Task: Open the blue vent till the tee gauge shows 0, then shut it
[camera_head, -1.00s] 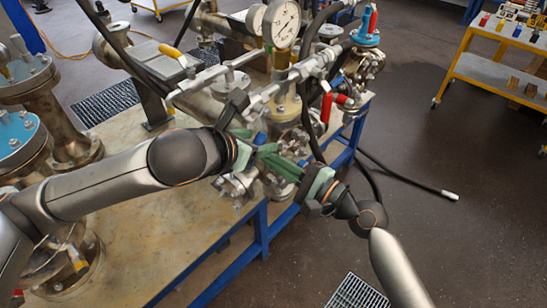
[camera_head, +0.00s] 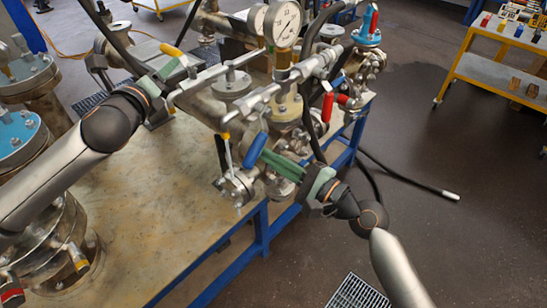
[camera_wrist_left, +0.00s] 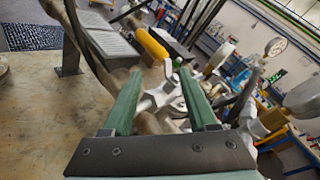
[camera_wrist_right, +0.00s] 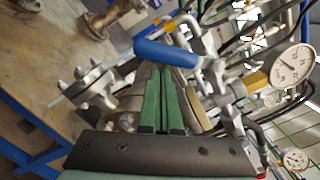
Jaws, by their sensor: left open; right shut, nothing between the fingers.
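The blue vent handle (camera_head: 255,150) sits low on the front pipework and slants up to the right; it also shows in the right wrist view (camera_wrist_right: 165,54), just beyond the fingertips. My right gripper (camera_head: 267,157) is shut and empty, its tips close beside the blue handle; I cannot tell whether they touch. A white dial gauge (camera_head: 283,23) stands on top of the pipework; its reading is too small to tell. My left gripper (camera_head: 170,70) is open and empty near a yellow handle (camera_head: 173,50), which shows beyond its fingers in the left wrist view (camera_wrist_left: 153,47).
Red handles (camera_head: 327,107) sit right of the pipework. A second gauge (camera_head: 256,19) is partly hidden behind the first. The bench top (camera_head: 150,215) is bare in front. Black hoses hang over the pipework.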

